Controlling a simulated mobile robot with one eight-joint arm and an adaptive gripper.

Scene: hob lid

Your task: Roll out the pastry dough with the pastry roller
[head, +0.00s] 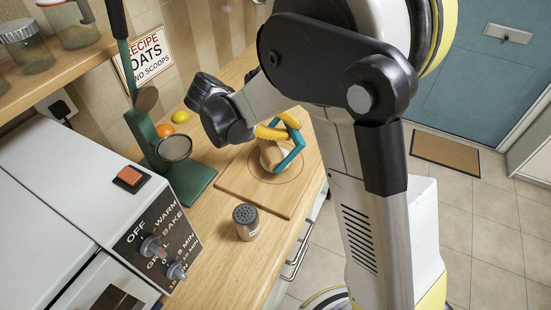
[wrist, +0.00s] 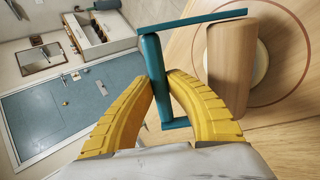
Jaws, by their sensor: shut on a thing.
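The pastry roller has a teal frame and handle (wrist: 155,75) and a wooden cylinder (wrist: 231,65). My gripper (wrist: 160,82), with yellow fingers, is shut on the teal handle; it also shows in the head view (head: 277,128). In the head view the wooden cylinder (head: 270,155) is over the ringed part of the wooden board (head: 240,190). The pale dough (wrist: 262,66) is a small round, partly hidden behind the cylinder in the wrist view. I cannot tell whether the cylinder touches the dough.
A metal shaker (head: 246,222) stands on the counter in front of the board. A green stand (head: 170,165) with a small round pan, an orange (head: 165,130) and a lemon (head: 180,117) are to the left. A white oven (head: 75,190) fills the left foreground.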

